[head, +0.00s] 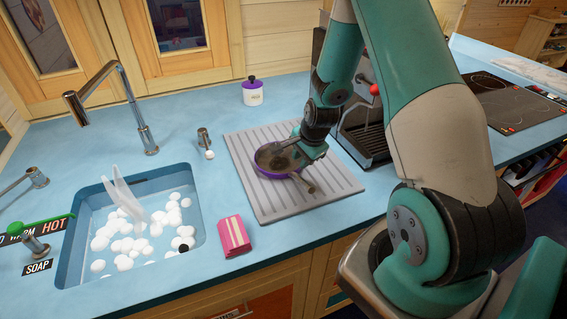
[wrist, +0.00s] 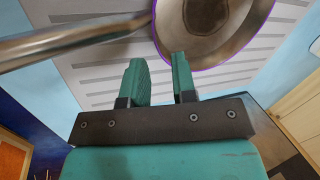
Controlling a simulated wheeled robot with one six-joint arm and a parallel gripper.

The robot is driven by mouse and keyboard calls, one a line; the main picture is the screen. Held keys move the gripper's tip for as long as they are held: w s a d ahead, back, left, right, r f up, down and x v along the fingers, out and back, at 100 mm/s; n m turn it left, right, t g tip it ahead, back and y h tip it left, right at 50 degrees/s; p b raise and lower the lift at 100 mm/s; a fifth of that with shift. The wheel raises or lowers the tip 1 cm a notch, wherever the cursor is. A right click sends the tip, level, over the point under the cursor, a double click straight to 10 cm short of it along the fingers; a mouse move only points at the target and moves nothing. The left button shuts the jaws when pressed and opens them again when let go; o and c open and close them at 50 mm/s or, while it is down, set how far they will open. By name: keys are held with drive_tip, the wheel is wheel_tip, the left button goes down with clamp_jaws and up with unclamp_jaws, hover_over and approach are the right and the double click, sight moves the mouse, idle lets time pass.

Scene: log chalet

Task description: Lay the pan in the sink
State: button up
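The pan (head: 272,163) is round, with a purple outer edge and a metallic brown inside. It rests on the grey ribbed drainboard right of the sink (head: 73,240). Its handle (head: 309,186) points toward the front right in the head view. The wrist view shows part of the pan (wrist: 210,25) at the top, with the handle (wrist: 70,40) running left. My gripper (wrist: 160,78) is open, its two fingers apart at the pan's edge near the handle. The right finger overlaps the pan in the picture; contact is unclear. In the head view the fingertips are hard to make out.
The drainboard (head: 250,190) has bare room around the pan. A pink packet (head: 233,236) lies between it and the sink. The sink holds water, white foam balls and pale upright pieces (head: 122,195). A tall faucet (head: 140,125) stands behind it. A coffee machine (head: 358,125) stands right.

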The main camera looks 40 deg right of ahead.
sight(297, 167)
drive_tip(key=shift+p+x, duration=1.2)
drive_tip(key=shift+x, duration=1.45)
drive_tip(key=shift+a, duration=0.15)
drive_tip(key=shift+c, duration=0.2)
clamp_jaws()
